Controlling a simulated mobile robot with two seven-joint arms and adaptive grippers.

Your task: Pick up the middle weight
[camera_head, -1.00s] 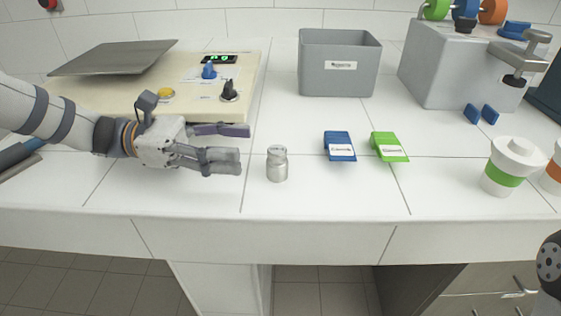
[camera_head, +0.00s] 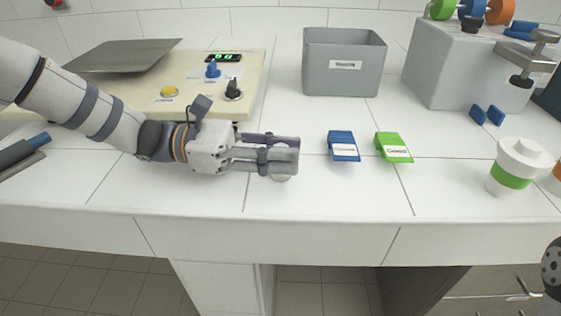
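My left gripper (camera_head: 294,155) reaches in from the left over the white counter, fingers pointing right. The silver metal weight is almost wholly hidden by the fingers; only a bit of its base (camera_head: 283,178) shows under them, at the counter. The two fingers look close together, one behind the other in this view. I cannot tell whether they grip the weight or only surround it. No other silver weight is clearly visible.
The cream scale base (camera_head: 130,95) with knobs and a metal plate stands behind my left arm. A grey bin (camera_head: 345,85) stands behind. A blue clip (camera_head: 343,143) and a green clip (camera_head: 392,143) lie right of the gripper. A white cup (camera_head: 518,165) stands farther right.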

